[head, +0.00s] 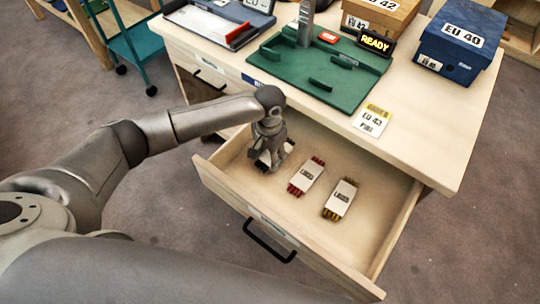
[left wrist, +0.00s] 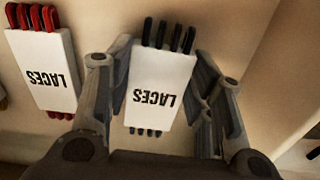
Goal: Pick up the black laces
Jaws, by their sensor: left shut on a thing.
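The black laces (left wrist: 160,88) are a white sleeve marked LACES with black lace ends sticking out at both ends. In the left wrist view they lie between the fingers of my left gripper (left wrist: 160,95). In the head view my left gripper (head: 268,158) reaches down into the open drawer at its left end and is shut on the black laces, mostly hiding them. I cannot tell whether they are lifted off the drawer floor. My right gripper is not in view.
Red laces (head: 306,177) and yellow-brown laces (head: 340,199) lie to the right in the open drawer (head: 290,238). The tabletop (head: 420,150) overhangs the drawer's back. It carries a green fixture (head: 325,95), a size card (head: 372,121) and a blue box (head: 460,45).

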